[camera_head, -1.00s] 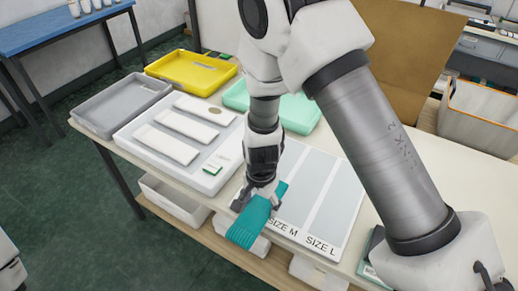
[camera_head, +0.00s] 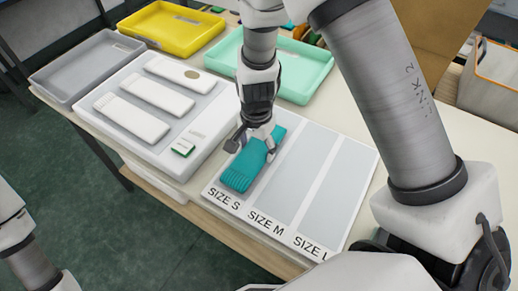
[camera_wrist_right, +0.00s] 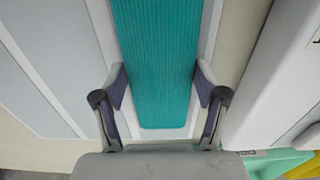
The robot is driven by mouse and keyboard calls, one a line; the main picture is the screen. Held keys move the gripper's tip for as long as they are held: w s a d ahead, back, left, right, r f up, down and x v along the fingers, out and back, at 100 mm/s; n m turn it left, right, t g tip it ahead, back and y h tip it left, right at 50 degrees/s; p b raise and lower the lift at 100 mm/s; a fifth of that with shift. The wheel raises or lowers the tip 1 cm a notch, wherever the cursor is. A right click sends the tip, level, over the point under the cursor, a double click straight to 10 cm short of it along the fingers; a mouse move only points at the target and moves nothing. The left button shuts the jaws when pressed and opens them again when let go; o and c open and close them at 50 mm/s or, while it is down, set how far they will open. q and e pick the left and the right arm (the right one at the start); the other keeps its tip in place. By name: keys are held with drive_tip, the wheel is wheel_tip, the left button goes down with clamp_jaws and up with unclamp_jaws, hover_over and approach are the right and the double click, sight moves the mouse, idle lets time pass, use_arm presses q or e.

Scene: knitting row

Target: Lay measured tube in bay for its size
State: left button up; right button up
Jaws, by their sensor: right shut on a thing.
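The teal ribbed knitted tube (camera_head: 240,176) is over the SIZE S bay of the sorting board, lengthwise along it, its ribbed end towards the SIZE S label (camera_head: 223,199). My right gripper (camera_head: 253,144) is shut on the tube, one finger at each long side. In the right wrist view the tube (camera_wrist_right: 155,60) runs between the two fingertips (camera_wrist_right: 161,85), within the bay's white borders. I cannot tell if it touches the bay floor. The SIZE M bay (camera_head: 282,183) and SIZE L bay (camera_head: 335,190) are empty where visible. My left gripper is out of view.
Behind are a grey tray (camera_head: 78,65), a yellow tray (camera_head: 190,40) and a mint tray (camera_head: 310,75). An orange-trimmed bin (camera_head: 490,85) stands at right.

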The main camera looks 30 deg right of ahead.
sight(256, 149)
drive_tip(key=shift+w+d+f, duration=0.1)
drive_tip(key=shift+w+f, duration=0.15)
drive_tip(key=shift+f, duration=0.1)
drive_tip(key=shift+s, duration=0.1)
drive_tip(key=o, duration=0.9)
drive_tip(key=shift+f, duration=0.1)
wheel_tip(256, 149, up, 12)
drive_tip(key=shift+r+p, duration=0.2)
drive_tip(key=shift+p, duration=0.2)
